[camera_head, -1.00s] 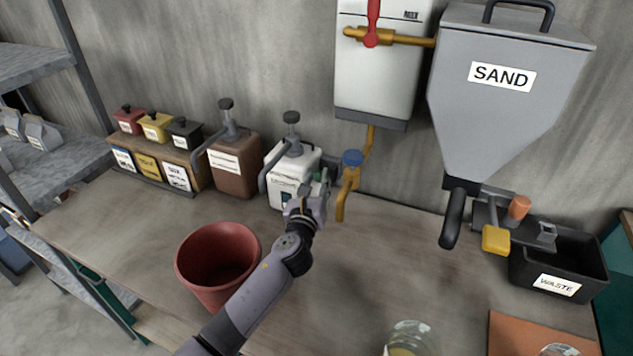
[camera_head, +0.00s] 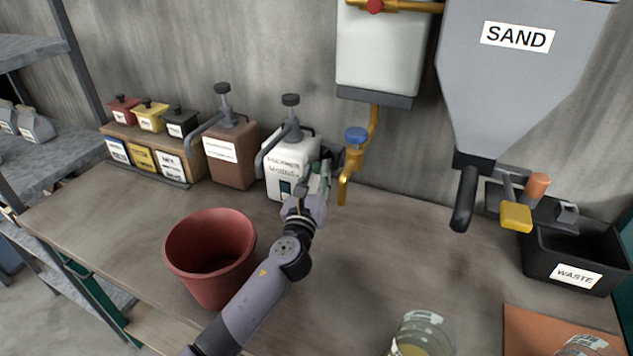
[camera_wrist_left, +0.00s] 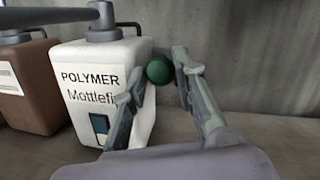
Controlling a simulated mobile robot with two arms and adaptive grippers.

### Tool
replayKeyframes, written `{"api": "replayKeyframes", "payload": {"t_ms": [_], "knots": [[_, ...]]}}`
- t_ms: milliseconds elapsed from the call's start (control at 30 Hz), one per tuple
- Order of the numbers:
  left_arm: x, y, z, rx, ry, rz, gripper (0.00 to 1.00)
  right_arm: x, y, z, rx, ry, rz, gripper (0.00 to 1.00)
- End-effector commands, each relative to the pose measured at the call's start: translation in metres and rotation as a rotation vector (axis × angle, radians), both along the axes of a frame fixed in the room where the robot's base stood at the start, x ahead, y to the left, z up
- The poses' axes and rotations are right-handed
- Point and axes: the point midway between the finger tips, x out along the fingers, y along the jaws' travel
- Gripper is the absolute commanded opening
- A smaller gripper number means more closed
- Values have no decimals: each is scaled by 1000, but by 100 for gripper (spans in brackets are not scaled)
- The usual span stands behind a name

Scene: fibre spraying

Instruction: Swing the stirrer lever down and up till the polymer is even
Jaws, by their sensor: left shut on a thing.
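The white polymer container (camera_head: 287,165) stands against the back wall, with a grey pump head and spout on top. In the left wrist view its front (camera_wrist_left: 110,95) shows the POLYMER label and a small dark window. The stirrer lever's green round knob (camera_wrist_left: 158,71) is at the container's right side. My left gripper (camera_head: 319,180) is at that side, its fingers on either side of the knob and shut on it in the left wrist view (camera_wrist_left: 161,74). Most of the lever is hidden behind the gripper. My right gripper is not in view.
A brass tap (camera_head: 350,162) with a blue handle hangs close right of my left gripper. A red bucket (camera_head: 210,225) stands left of my forearm, and a brown container (camera_head: 230,165) left of the polymer. A glass jar (camera_head: 423,325) stands at the front. The middle bench is clear.

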Motion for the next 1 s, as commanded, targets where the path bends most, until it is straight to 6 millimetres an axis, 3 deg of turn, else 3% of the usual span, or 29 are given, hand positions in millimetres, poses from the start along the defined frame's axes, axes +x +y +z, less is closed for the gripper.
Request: {"api": "replayKeyframes", "payload": {"t_ms": [33,400,1000], "knots": [[-2,0,-16,4,17,1,0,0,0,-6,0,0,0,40],[-3,0,-45,3,23,-1,0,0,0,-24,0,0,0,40],[-1,0,-54,3,24,0,0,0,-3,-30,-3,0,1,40]]}}
